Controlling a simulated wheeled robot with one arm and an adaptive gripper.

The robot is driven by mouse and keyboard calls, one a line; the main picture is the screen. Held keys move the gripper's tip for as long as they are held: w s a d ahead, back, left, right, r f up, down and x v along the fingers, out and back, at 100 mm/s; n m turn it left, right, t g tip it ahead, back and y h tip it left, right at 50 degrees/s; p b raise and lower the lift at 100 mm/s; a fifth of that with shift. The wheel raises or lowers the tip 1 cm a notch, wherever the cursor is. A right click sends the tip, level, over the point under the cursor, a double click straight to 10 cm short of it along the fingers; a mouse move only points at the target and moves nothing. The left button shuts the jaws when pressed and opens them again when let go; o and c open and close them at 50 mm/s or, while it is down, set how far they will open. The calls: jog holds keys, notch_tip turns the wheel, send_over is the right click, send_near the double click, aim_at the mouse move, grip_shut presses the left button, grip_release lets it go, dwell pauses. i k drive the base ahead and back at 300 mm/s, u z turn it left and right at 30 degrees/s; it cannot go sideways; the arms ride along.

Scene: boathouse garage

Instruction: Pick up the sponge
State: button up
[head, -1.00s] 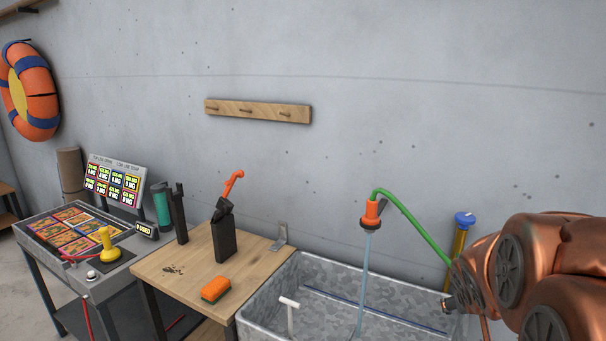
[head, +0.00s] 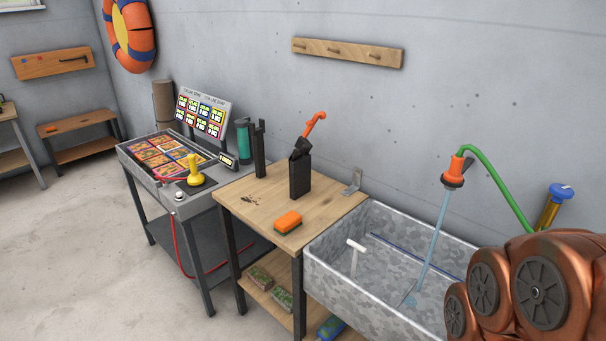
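An orange sponge (head: 288,222) with a dark green underside lies flat on the wooden table (head: 252,219), near its front edge and close to the sink. Nothing touches it. My copper-coloured arm shows at the lower right, in front of the sink's right end. My gripper is out of the picture, so its state does not show.
A galvanized sink (head: 334,274) with a running hose (head: 455,170) adjoins the table's right side. A black holder (head: 300,176) with an orange-handled tool stands behind the sponge. A pricing station (head: 180,197) with a yellow scanner (head: 194,170) stands left. Floor in front is clear.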

aim_at(287, 222)
jog(key=z, duration=0.05)
jog(key=k, duration=0.5)
jog(key=u, duration=0.7)
jog(key=i, duration=0.5)
jog(key=u, duration=0.7)
jog(key=i, duration=1.45)
jog(key=z, duration=0.25)
